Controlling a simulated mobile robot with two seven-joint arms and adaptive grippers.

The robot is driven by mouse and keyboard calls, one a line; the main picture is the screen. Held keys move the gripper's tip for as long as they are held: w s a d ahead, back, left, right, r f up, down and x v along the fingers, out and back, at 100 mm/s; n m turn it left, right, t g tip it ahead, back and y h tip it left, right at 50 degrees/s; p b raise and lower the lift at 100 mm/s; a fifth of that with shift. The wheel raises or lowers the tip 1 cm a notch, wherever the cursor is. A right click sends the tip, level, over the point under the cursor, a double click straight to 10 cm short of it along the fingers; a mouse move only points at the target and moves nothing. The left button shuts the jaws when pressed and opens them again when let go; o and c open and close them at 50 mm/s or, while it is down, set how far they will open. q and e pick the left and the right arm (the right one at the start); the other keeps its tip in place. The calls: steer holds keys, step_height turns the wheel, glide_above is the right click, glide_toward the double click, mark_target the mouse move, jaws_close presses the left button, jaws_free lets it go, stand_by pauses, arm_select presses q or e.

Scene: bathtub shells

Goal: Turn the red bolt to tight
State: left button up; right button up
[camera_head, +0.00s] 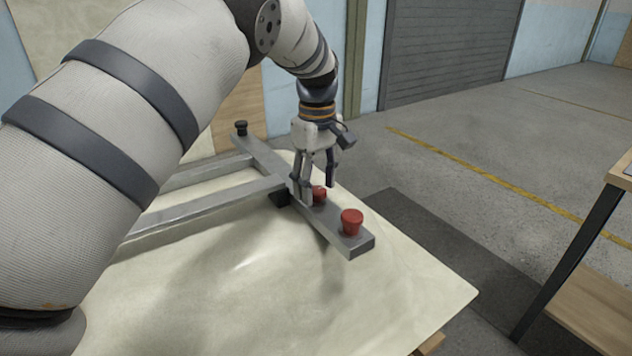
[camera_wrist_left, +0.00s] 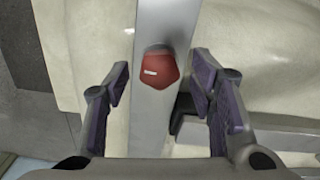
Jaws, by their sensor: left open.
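In the head view a red bolt (camera_head: 351,222) stands near the front end of a grey metal bar (camera_head: 363,245). A second red bolt (camera_head: 319,195) stands farther back on the bar, partly hidden by my left gripper (camera_head: 317,188). That gripper points down over this second bolt, one finger on either side. In the left wrist view a red bolt (camera_wrist_left: 161,70) with a small white mark lies between the open fingers (camera_wrist_left: 160,74), with a gap on both sides. My right gripper is not in view.
A black knob (camera_head: 241,127) stands at the far end of the bar. Grey rails (camera_head: 205,208) join the bar from the left. The pale board (camera_head: 400,290) in front is clear. A wooden-topped table (camera_head: 622,172) stands at the right.

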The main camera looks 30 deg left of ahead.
arm_select(q)
steer(key=shift+f, duration=0.15)
steer(key=c, duration=1.1)
steer(key=shift+c, duration=0.2)
